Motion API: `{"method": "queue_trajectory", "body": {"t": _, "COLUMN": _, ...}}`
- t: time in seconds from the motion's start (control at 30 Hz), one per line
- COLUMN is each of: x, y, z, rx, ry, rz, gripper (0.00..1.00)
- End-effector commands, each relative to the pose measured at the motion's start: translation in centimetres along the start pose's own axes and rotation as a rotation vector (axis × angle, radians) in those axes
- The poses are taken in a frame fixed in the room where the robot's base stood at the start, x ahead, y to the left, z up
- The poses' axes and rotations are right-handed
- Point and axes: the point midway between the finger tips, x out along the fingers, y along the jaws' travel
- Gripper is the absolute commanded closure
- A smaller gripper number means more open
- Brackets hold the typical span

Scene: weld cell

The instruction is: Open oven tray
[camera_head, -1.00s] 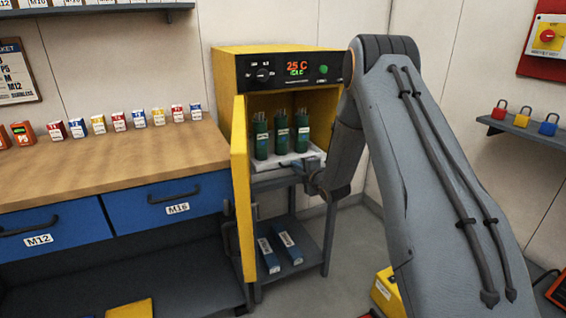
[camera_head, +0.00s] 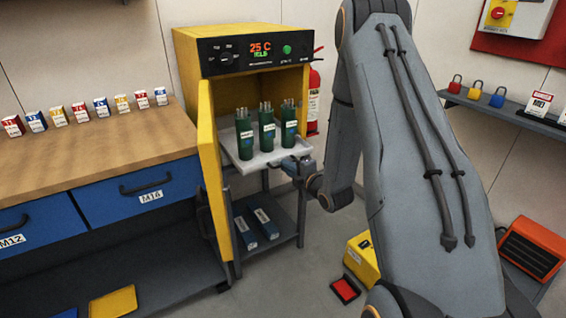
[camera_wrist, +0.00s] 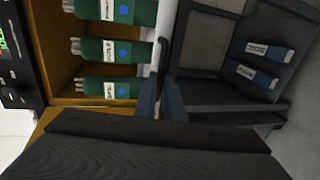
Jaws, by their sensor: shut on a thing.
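The yellow oven (camera_head: 235,38) stands on a grey stand, its yellow door (camera_head: 213,185) swung open to the left. Its light grey tray (camera_head: 255,165) sticks out of the opening and carries three green canisters (camera_head: 267,130), all upright. In the wrist view the canisters (camera_wrist: 112,48) lie sideways in the picture. My gripper (camera_head: 298,168) is at the tray's front right. In the wrist view my gripper (camera_wrist: 161,98) is shut on the dark tray handle (camera_wrist: 163,50). The tray's inner end is hidden inside the oven.
Two blue boxes (camera_head: 246,232) lie on the shelf below the oven. A wooden-topped workbench (camera_head: 90,150) with blue drawers stands to the left. A fire extinguisher (camera_head: 313,95) hangs behind the oven's right side. A yellow case (camera_head: 362,258) stands on the floor.

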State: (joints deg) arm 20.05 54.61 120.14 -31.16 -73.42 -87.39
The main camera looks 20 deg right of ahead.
Motion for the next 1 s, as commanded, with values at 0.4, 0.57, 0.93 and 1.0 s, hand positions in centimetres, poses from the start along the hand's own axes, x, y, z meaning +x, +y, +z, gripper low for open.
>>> {"method": "queue_trajectory", "body": {"t": 0.4, "x": -0.87, "y": -0.15, "z": 0.04, "rx": 0.000, "ry": -0.001, "rz": 0.002, "gripper": 1.00}}
{"method": "queue_trajectory", "body": {"t": 0.57, "x": -0.86, "y": -0.15, "z": 0.04, "rx": 0.000, "ry": -0.001, "rz": 0.001, "gripper": 1.00}}
{"method": "queue_trajectory", "body": {"t": 0.93, "x": -0.92, "y": -0.17, "z": 0.00, "rx": 0.000, "ry": 0.000, "rz": 0.001, "gripper": 0.83}}
{"method": "queue_trajectory", "body": {"t": 1.0, "x": -1.29, "y": -0.22, "z": 0.01, "rx": 0.000, "ry": 0.000, "rz": 0.000, "gripper": 0.83}}
